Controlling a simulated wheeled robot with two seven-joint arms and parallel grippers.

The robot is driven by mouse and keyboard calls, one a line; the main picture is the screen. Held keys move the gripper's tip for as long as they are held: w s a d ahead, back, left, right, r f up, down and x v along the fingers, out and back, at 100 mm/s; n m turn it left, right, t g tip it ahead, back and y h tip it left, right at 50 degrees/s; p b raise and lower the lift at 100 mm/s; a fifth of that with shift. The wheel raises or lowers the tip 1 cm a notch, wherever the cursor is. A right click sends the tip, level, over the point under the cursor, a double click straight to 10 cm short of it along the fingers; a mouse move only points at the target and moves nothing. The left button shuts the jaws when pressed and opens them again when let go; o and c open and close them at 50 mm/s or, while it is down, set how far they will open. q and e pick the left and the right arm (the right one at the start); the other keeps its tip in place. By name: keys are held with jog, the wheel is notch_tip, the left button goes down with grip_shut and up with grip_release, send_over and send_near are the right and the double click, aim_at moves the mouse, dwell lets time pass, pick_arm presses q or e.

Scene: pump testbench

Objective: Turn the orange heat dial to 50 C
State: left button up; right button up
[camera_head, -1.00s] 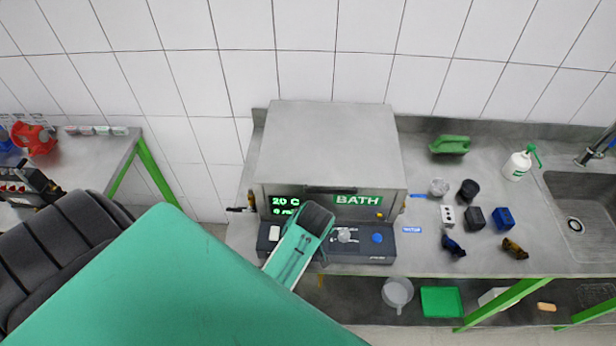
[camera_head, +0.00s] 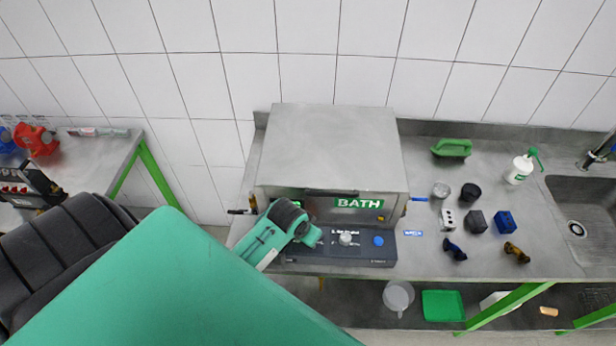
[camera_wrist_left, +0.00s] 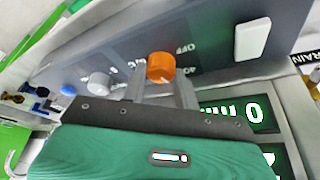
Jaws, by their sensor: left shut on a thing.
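The orange heat dial (camera_wrist_left: 160,67) shows in the left wrist view on the dark front panel. It sits between the two grey fingers of my left gripper (camera_wrist_left: 160,82), which is shut on it. In the head view my left gripper (camera_head: 312,236) reaches the panel's left part and hides the dial. The green-lit display (camera_wrist_left: 236,112) is partly covered by the gripper in the wrist view, and a 0 can be read. In the head view the display is almost fully hidden, so the temperature cannot be read.
The steel bath housing (camera_head: 330,145) stands behind the panel with a BATH sign (camera_head: 358,203). A grey knob (camera_head: 347,239) and a blue button (camera_head: 378,241) lie right of my gripper. A white switch (camera_wrist_left: 252,40) is beside the dial. Small parts and a sink (camera_head: 590,215) are further right.

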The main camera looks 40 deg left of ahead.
pick_arm(q)
jog(key=shift+m, duration=0.7)
jog(key=o, duration=1)
jog(key=shift+s+r, duration=0.1)
jog(key=shift+r, duration=0.15)
jog(key=shift+a+b+v, duration=0.15)
jog(key=shift+b+v, duration=0.7)
jog(key=shift+v, duration=2.5)
jog(key=shift+a+b+v, duration=0.1)
jog(key=shift+b+v, duration=0.7)
jog(key=shift+v, duration=2.5)
